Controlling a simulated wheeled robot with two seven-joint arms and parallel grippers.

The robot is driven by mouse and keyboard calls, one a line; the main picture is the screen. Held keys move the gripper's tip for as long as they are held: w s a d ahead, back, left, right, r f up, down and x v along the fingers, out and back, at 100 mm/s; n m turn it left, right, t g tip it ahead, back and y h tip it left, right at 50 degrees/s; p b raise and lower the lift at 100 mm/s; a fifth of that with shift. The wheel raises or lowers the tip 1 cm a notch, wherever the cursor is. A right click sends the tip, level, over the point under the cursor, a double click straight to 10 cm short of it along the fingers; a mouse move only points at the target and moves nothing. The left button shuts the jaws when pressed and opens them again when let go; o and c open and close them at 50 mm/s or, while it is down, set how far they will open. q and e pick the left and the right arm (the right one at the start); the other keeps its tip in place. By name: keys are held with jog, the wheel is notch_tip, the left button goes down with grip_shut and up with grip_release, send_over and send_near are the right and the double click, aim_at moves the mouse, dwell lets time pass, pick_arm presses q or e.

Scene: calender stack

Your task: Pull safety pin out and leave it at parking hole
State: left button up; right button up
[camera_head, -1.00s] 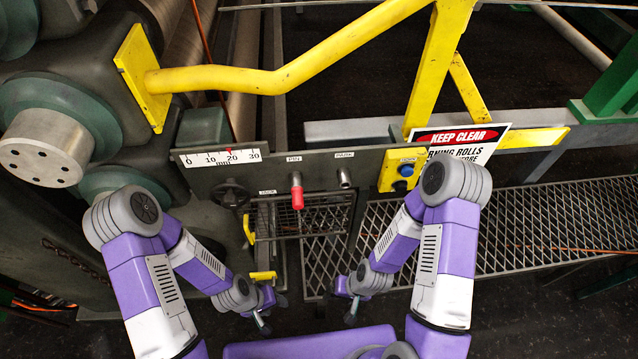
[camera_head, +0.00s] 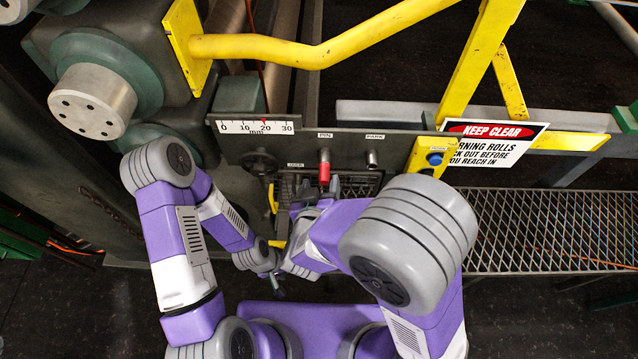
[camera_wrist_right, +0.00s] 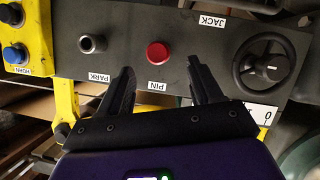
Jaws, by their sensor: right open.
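The safety pin (camera_head: 324,172) has a red grip and sits in the panel at the PIN label. In the right wrist view its red end (camera_wrist_right: 158,53) faces me. The parking hole is a metal socket (camera_head: 372,158) at the PARK label, to the right of the pin; it is empty and also shows in the right wrist view (camera_wrist_right: 93,43). My right gripper (camera_head: 331,187) is open just in front of and below the pin, with its fingers (camera_wrist_right: 161,72) on either side of the pin's line. My left gripper (camera_head: 278,284) hangs low, away from the panel; its jaws are too small to judge.
The grey panel (camera_wrist_right: 210,35) also carries a black handwheel (camera_wrist_right: 263,67) at the JACK label. A yellow box (camera_head: 432,155) with a blue button stands right of the parking socket. A yellow rail (camera_head: 330,50) crosses above. A mesh cage (camera_head: 350,185) lies below the panel.

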aim_at(322, 174)
jog(key=shift+a+r, duration=0.1)
jog(key=shift+r, duration=0.15)
jog(key=shift+w+f, duration=0.1)
jog(key=shift+w, duration=0.15)
jog(key=b+x, duration=0.1)
jog(key=x, duration=0.5)
jog(key=shift+w+f, duration=0.1)
jog(key=shift+w, duration=0.3)
jog(key=shift+c, duration=0.2)
grip_shut()
jog(key=shift+s, duration=0.1)
jog(key=shift+s, duration=0.15)
jog(key=shift+s+p, duration=0.35)
jog(key=shift+s, duration=2.5)
